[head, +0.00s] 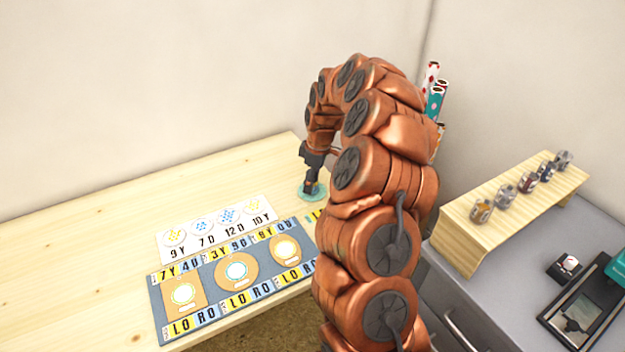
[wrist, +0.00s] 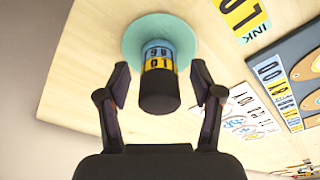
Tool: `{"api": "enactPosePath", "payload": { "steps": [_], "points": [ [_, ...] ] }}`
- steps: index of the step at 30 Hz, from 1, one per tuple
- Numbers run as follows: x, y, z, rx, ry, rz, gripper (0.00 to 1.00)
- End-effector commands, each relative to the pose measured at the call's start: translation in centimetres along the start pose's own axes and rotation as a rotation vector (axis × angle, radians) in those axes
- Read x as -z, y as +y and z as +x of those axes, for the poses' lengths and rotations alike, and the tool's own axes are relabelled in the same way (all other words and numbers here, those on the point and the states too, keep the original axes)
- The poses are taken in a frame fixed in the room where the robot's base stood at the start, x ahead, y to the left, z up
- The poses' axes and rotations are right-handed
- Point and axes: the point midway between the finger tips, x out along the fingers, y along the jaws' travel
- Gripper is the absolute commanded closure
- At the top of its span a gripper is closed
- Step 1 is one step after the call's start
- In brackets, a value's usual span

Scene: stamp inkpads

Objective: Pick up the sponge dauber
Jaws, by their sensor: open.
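The sponge dauber (wrist: 160,85) is a short cylinder with a black end and a blue-and-yellow label. It stands on a round teal disc (wrist: 138,36), which also shows in the head view (head: 303,194) on the wooden table. My gripper (wrist: 161,76) is open, with one finger on each side of the dauber. Gaps show between the fingers and the dauber in the wrist view. In the head view my gripper (head: 312,186) is pointed down over the disc, and the dauber cannot be made out clearly there.
A blue-grey mat (head: 210,272) with round pads and lettered labels lies left of my arm. A white card (head: 190,245) with patterned circles lies behind it. A wooden riser (head: 470,240) with several small jars stands on the grey cabinet at right. The table's left side is clear.

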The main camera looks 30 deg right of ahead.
Motion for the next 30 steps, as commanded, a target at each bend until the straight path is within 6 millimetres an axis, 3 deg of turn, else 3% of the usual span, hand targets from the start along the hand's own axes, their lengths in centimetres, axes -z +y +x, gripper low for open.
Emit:
{"api": "enactPosePath", "payload": {
  "steps": [4, 11, 27, 30],
  "points": [
    [0.0, 0.0, 1.6, 0.000, -0.001, 0.000, 0.34],
    [0.0, 0.1, 1.7, -0.002, 0.001, 0.000, 0.34],
    [0.0, 0.1, 1.7, -0.002, 0.001, 0.001, 0.90],
    [0.0, 0.1, 1.7, -0.002, 0.001, 0.001, 0.97]
  ]
}}
